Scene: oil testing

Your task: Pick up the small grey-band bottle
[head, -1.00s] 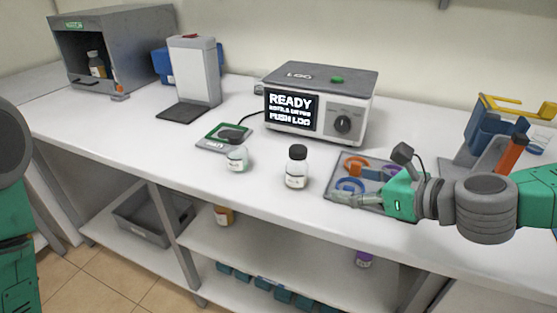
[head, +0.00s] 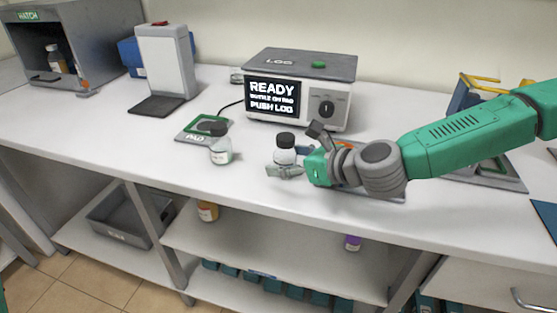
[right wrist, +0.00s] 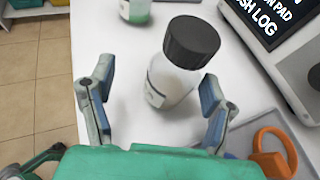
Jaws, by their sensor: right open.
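A small bottle (head: 284,148) with a black cap and a whitish body stands upright on the white bench. In the right wrist view the same bottle (right wrist: 170,82) shows a label with a dark grey line low on its side. My right gripper (head: 285,171) is open just in front of the bottle in the head view. In the right wrist view its two fingers (right wrist: 158,88) stand either side of the bottle's lower body, with a visible gap on the left. A second bottle (head: 220,150) with a greenish-clear body stands to the left. My left gripper is not in view.
The logger box (head: 300,90) with its lit display stands behind the bottle. A green-edged pad (head: 187,136) lies behind the second bottle. A grey tray (head: 385,196) with coloured rings is under my right wrist. The bench's front edge is close to the gripper.

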